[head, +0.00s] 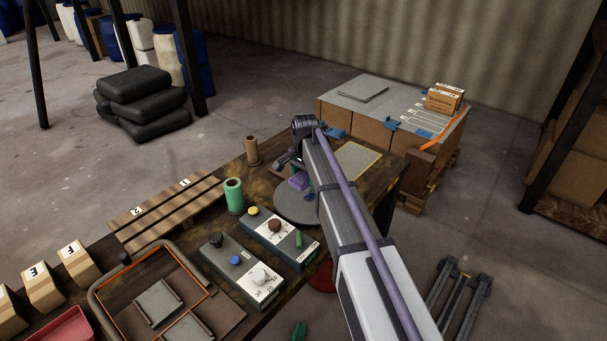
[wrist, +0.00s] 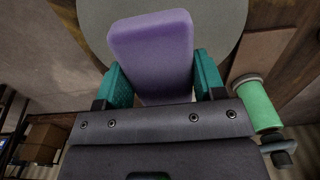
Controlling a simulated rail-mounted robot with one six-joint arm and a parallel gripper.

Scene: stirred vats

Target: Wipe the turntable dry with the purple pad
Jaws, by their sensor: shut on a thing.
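The purple pad (wrist: 152,50) is held between the two teal fingers of my gripper (wrist: 160,85) in the wrist view. In the head view the pad (head: 298,182) shows as a small purple patch beside my arm. The turntable (wrist: 232,18) is a grey disc behind the pad in the wrist view. In the head view the turntable (head: 293,208) lies on the dark workbench, partly hidden by my arm. The pad is over or near the disc's edge; I cannot tell if they touch. No wet patch can be made out.
A green spool (head: 233,196) stands left of the turntable; it also shows in the wrist view (wrist: 259,105). A brown tube (head: 252,151) stands behind. Two control boxes with knobs (head: 238,268) sit in front. A yellow-edged panel (head: 358,161) lies to the right.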

